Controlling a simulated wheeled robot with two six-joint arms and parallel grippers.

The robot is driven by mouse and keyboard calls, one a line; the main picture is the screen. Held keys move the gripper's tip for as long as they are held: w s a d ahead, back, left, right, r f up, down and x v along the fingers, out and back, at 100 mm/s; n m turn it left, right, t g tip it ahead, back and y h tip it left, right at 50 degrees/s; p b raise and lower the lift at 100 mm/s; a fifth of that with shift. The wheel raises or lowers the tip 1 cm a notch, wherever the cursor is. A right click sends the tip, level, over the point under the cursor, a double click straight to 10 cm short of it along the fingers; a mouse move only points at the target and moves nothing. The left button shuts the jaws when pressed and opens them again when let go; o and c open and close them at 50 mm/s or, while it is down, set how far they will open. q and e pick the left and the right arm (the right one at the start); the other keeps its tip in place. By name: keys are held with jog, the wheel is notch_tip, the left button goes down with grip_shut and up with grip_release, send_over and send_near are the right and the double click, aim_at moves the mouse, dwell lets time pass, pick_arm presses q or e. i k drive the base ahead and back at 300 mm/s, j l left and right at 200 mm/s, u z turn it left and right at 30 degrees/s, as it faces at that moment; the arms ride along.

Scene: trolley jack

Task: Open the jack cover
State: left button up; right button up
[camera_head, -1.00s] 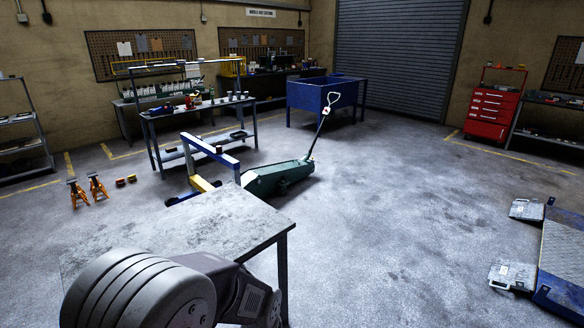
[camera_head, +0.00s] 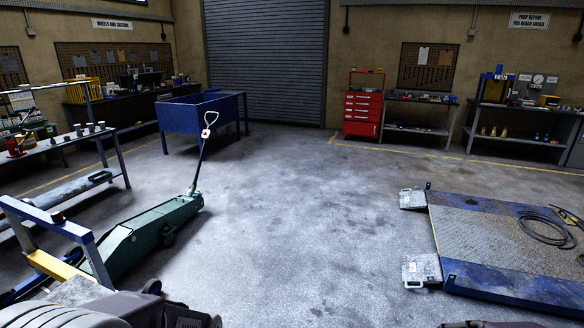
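A green trolley jack (camera_head: 150,232) stands on the concrete floor at the left. Its long handle (camera_head: 203,160) slants up to a pale loop grip at the top. I cannot make out a separate cover on the jack's body at this distance. Part of my own arm shows at the bottom left edge. Neither of my grippers is in view.
A blue and yellow frame (camera_head: 48,225) stands close beside the jack at the left. A blue bin (camera_head: 190,115) is behind it. A blue platform (camera_head: 480,240) lies at the right, with a red tool chest (camera_head: 362,112) at the back. The middle floor is clear.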

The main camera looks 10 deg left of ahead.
aim_at(164, 209)
jog(key=i+l, duration=0.1)
jog(key=i, duration=0.55)
jog(key=i+l+u, duration=0.15)
jog(key=i, duration=0.45)
jog(key=i+l, duration=0.1)
jog(key=i, duration=0.55)
jog(key=i+j+u, duration=0.25)
jog(key=i, duration=0.45)
jog(key=i+j+u, duration=0.3)
jog(key=i, duration=0.4)
jog(key=i+u, duration=0.25)
jog(key=i, duration=0.45)
jog(key=i+u, duration=0.3)
jog(key=i, duration=0.45)
jog(key=i+l+u, duration=0.25)
jog(key=i, duration=0.45)
jog(key=i+j+z, duration=0.15)
jog(key=i, duration=0.3)
jog(key=i+j+z, duration=0.15)
jog(key=i, duration=0.25)
jog(key=i+j+z, duration=0.15)
jog(key=i, duration=0.25)
jog(key=i+j+z, duration=0.15)
jog(key=i, duration=0.25)
jog(key=i+j, duration=0.05)
jog(key=j, duration=0.05)
